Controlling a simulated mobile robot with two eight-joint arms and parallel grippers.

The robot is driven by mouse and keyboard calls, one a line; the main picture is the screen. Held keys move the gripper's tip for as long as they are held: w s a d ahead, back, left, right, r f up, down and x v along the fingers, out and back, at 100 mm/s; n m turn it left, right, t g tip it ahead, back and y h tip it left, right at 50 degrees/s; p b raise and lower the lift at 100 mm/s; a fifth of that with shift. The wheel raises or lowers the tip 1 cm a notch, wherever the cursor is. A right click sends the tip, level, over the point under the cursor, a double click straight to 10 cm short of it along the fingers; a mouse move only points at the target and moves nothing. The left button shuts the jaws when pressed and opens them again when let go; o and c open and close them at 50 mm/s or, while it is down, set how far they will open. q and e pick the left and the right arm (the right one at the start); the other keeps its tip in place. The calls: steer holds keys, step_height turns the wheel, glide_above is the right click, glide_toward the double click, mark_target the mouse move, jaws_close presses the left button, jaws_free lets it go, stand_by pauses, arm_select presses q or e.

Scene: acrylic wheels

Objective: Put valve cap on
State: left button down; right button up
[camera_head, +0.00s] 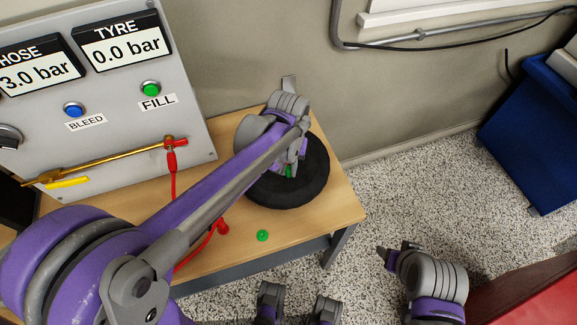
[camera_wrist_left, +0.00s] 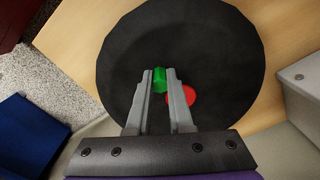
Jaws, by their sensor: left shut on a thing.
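My left gripper (camera_head: 291,170) reaches down over a black wheel (camera_head: 312,190) lying flat on the wooden table. In the left wrist view its two fingers (camera_wrist_left: 160,82) are shut on a small green cap (camera_wrist_left: 160,74), above the dark face of the wheel (camera_wrist_left: 125,50). A red round piece (camera_wrist_left: 184,95) shows beside the right finger, partly hidden by it. The valve stem cannot be made out. Another small green piece (camera_head: 262,235) lies on the table near its front edge.
A blue bin (camera_head: 530,145) stands at the right.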

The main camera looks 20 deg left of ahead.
arm_select(q)
steer(key=shift+f, duration=0.25)
steer(key=c, duration=0.7)
jaws_free()
steer(key=shift+c, duration=0.2)
steer(key=shift+r, duration=0.15)
step_height(320, 180, up, 11)
steer(key=p, duration=0.1)
steer(key=shift+f, duration=0.2)
steer(key=shift+s+a, duration=0.1)
